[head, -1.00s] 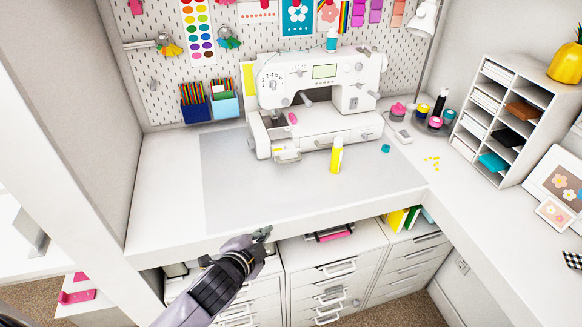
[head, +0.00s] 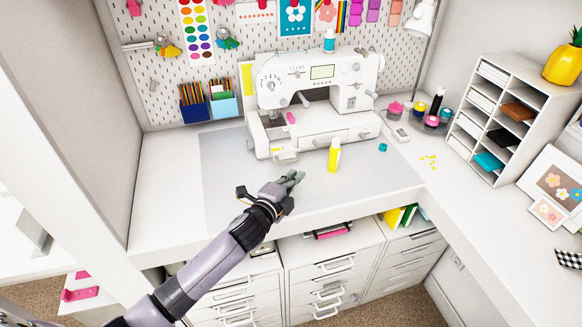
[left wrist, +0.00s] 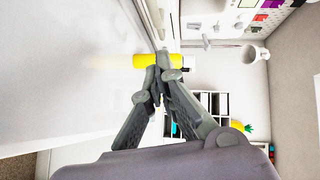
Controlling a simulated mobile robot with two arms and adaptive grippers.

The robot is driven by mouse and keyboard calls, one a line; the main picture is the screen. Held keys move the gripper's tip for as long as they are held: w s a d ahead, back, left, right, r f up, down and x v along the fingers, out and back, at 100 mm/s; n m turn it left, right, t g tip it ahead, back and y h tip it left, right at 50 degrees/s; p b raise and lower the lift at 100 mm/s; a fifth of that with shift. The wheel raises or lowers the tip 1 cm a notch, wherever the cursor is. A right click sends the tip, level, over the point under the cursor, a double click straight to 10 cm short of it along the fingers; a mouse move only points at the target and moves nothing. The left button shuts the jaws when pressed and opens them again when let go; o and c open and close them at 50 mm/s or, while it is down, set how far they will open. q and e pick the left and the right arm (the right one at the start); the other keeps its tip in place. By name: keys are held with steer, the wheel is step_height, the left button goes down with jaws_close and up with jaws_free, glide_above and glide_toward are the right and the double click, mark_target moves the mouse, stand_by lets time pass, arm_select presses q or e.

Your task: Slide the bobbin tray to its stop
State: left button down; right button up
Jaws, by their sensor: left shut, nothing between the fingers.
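The white sewing machine (head: 322,85) stands on the grey mat. At its lower front left, a small white tray part with a handle (head: 285,155) juts out; I take this as the bobbin tray, and its travel and stop are not clear. My left gripper (head: 293,178) is shut and empty, above the mat in front of that handle and apart from it. In the left wrist view the gripper's fingers (left wrist: 160,70) meet at the tips, in front of a yellow bottle. The right gripper is not in view.
The yellow bottle (head: 334,155) stands just right of the tray handle. A teal spool (head: 383,147) and yellow bits lie farther right. The grey mat (head: 225,170) is bare on the left. A white shelf unit (head: 495,120) stands at the right.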

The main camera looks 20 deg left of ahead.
mark_target(285, 154)
arm_select(q)
steer(key=shift+w+a+f+p, duration=0.2)
steer(key=shift+w+a, duration=0.15)
steer(key=shift+w, duration=0.3)
steer(key=shift+w+a+f+p, duration=0.1)
steer(key=shift+w+a+p, duration=0.1)
steer(key=shift+w+a, duration=0.3)
steer(key=shift+w+a+f+p, duration=0.15)
steer(key=shift+w+a+p, duration=0.05)
steer(key=shift+w, duration=0.55)
steer(key=w+a, duration=0.1)
steer(key=w, duration=0.1)
steer(key=w+a+b, duration=0.2)
steer(key=w, duration=0.1)
steer(key=shift+w+a+f, duration=0.1)
steer(key=shift+w+a, duration=0.25)
steer(key=shift+a, duration=0.15)
steer(key=shift+r, duration=0.2)
